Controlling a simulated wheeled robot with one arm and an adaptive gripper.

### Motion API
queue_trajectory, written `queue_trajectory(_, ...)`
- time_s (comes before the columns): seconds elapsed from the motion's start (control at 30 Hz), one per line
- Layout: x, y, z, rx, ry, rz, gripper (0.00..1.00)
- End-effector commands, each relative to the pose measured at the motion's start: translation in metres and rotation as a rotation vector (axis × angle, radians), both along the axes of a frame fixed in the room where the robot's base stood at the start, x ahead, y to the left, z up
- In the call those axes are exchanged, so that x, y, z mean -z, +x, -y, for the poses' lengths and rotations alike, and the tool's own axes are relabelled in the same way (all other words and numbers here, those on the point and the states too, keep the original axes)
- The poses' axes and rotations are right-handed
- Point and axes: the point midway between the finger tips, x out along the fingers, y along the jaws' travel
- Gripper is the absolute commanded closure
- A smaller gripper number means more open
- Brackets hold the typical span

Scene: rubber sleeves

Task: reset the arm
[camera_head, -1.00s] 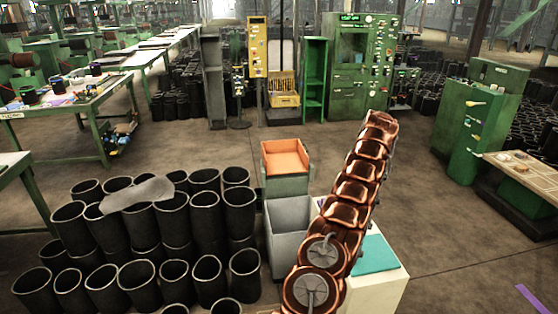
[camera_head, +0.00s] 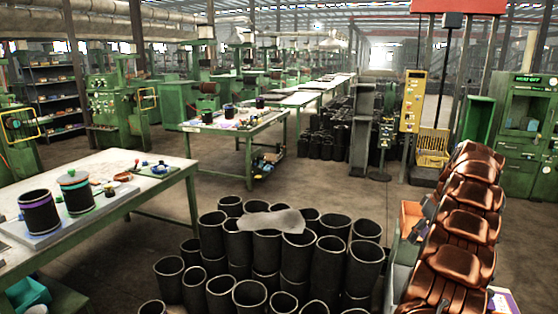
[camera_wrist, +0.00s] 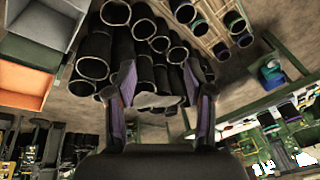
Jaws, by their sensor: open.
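My gripper (camera_wrist: 158,82) shows in the wrist view with its two fingers spread apart and nothing between them. Behind the fingers, black rubber sleeves (camera_wrist: 93,68) stand on the floor, apart from the gripper as far as I can tell. In the head view my copper-coloured arm rises at the lower right edge, and I cannot make out the gripper there. The stacked sleeves (camera_head: 208,235) stand left of the arm, with a grey sheet (camera_head: 272,220) lying on top of them.
A worktable (camera_head: 120,222) at the left holds two dark cylinders (camera_head: 40,214) and small tools. An orange bin (camera_head: 410,212) stands close behind my arm. Another green-legged table (camera_head: 225,126) is farther back. Bare floor (camera_head: 330,192) lies behind the sleeves.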

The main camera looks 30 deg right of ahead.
Motion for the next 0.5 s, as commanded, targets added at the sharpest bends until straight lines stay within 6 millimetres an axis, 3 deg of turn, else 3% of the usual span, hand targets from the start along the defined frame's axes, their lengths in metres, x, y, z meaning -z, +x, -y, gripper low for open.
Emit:
queue_trajectory(0.03,-0.007,0.012,-0.021,-0.011,0.011,-0.006,0.47)
queue_trajectory(0.2,-0.025,0.039,-0.083,-0.026,0.037,-0.032,0.47)
queue_trajectory(0.5,-0.048,0.06,-0.198,-0.054,0.064,-0.097,0.47)
